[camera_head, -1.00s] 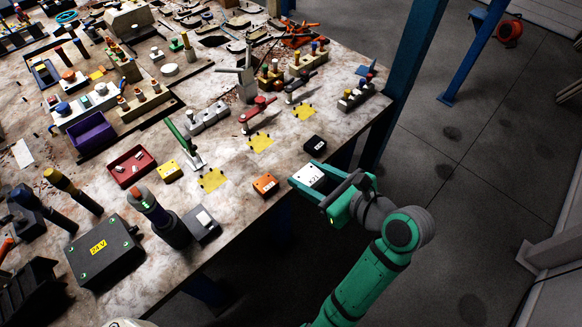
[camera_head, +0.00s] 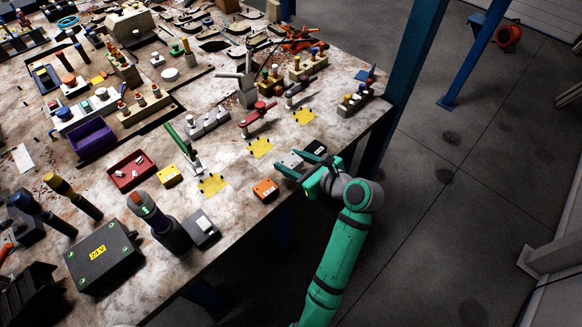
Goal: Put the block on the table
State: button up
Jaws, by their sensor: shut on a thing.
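My gripper (camera_head: 294,161) is at the right edge of the table, its fingers pointing inward over the worn tabletop (camera_head: 232,228). It is shut on a small white-grey block (camera_head: 291,160), which shows between the two green fingers. The block is over or at the table's edge; I cannot tell whether it touches the surface. A black block (camera_head: 315,146) lies just beyond the gripper, partly hidden by the far finger. An orange block (camera_head: 265,190) lies to the left and nearer, and a yellow block (camera_head: 170,176) farther left.
Yellow marked squares (camera_head: 212,185), (camera_head: 260,148) and (camera_head: 304,117) lie bare on the table. A red tray (camera_head: 131,171), a purple bin (camera_head: 92,138) and a dark 24V box (camera_head: 103,257) stand left. A blue post (camera_head: 405,75) rises beyond the right corner.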

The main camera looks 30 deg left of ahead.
aim_at(291, 168)
jog(key=shift+w+a+f, duration=0.15)
jog(key=shift+f, duration=0.8)
jog(key=shift+w+a+f, duration=0.1)
jog(key=shift+f, duration=0.85)
jog(key=shift+f, duration=0.1)
jog(key=o, duration=1.2)
